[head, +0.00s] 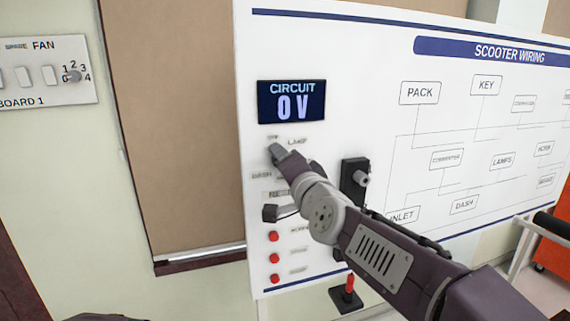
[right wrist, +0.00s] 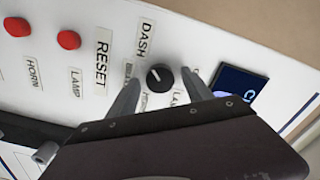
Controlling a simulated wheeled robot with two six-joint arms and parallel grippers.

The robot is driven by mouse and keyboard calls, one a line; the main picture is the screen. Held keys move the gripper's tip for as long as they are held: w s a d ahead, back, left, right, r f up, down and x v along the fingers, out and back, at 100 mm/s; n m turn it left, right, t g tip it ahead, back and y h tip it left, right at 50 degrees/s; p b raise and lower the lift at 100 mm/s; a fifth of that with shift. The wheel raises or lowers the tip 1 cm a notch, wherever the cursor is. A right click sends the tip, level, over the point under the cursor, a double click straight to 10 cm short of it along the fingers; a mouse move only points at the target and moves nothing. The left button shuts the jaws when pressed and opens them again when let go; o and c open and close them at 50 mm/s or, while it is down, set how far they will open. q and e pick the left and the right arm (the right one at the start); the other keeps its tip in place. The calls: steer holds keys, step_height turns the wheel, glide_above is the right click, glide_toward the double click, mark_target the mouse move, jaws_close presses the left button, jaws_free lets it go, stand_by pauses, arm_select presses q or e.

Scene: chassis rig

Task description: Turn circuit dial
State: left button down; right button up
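The circuit dial (right wrist: 159,77) is a round black knob with a white pointer mark, on the white panel (head: 330,50). Labels ring it; DASH and part of LAMP are readable. In the head view my right gripper (head: 277,152) covers the dial. In the right wrist view its two fingers (right wrist: 160,88) are spread, one on each side of the knob, with gaps visible between them and it. The circuit display (head: 292,102) above reads 0 V; its corner shows in the right wrist view (right wrist: 238,88). My left gripper is not in view.
Red buttons (head: 274,258) run down the panel below the dial. A black fixture with a grey knob (head: 356,182) is right of the dial. A wiring diagram (head: 485,150) fills the panel's right. A fan board (head: 45,72) hangs at far left.

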steer(key=p+v, duration=0.4)
steer(key=v, duration=0.5)
steer(key=shift+p, duration=0.35)
